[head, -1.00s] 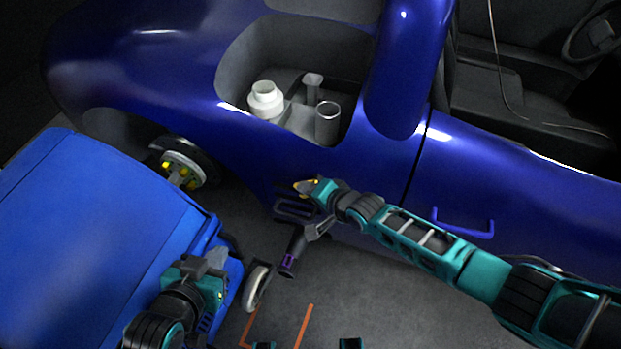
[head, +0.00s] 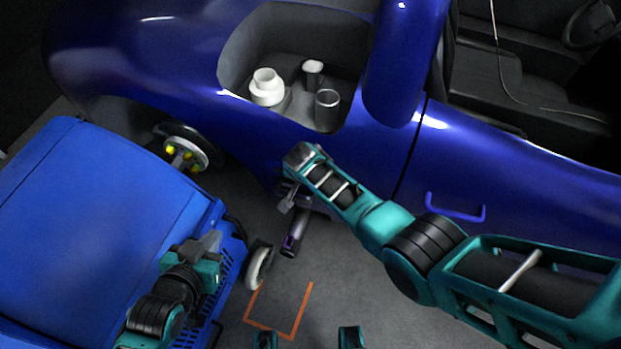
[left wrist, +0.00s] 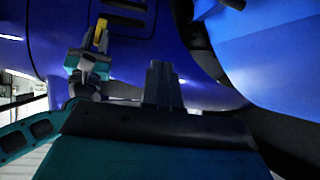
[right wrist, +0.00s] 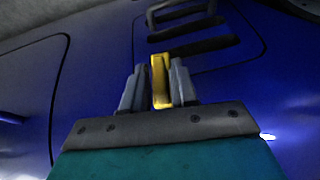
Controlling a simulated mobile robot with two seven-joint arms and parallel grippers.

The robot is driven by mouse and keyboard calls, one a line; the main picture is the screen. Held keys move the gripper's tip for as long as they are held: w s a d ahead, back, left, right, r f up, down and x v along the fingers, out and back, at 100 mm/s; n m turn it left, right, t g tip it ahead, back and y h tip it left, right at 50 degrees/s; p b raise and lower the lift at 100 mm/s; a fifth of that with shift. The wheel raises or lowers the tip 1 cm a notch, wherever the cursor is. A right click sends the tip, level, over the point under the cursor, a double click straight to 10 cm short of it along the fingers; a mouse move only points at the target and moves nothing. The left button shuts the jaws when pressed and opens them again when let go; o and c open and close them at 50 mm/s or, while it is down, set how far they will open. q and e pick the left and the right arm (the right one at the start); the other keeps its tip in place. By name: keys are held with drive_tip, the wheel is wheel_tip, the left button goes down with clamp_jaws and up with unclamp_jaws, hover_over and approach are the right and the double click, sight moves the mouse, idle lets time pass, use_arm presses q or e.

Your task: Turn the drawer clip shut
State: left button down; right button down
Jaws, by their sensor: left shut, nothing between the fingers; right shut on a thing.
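A slim yellow piece, which looks like the clip (right wrist: 160,82), stands between the fingers of my right gripper (right wrist: 158,72) in the right wrist view. That gripper is shut on it, in front of the dark blue car body. The yellow piece also shows in the left wrist view (left wrist: 100,30), beside dark slots in the blue panel. In the head view my right forearm covers the yellow piece. My left gripper (head: 211,243) is shut and empty above the blue cabinet; its closed fingers show in the left wrist view (left wrist: 160,84).
The blue cabinet (head: 90,200) with a caster (head: 258,266) stands at left. A wheel hub (head: 186,152) shows behind it. A dark tool with a purple end (head: 296,236) is below my right wrist. White jar (head: 266,88) and grey cup (head: 327,110) sit in the car's recess.

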use_arm(q)
drive_tip(key=shift+f, duration=0.35)
use_arm(e)
drive_tip(key=shift+h, duration=0.3)
use_arm(q)
drive_tip(key=shift+w+d+r, duration=0.15)
drive_tip(key=shift+d+r, duration=0.05)
drive_tip(key=shift+d, duration=0.05)
use_arm(e)
drive_tip(key=c, duration=1.1)
unclamp_jaws()
drive_tip(key=shift+w, duration=0.1)
use_arm(q)
drive_tip(key=shift+a+r, duration=0.1)
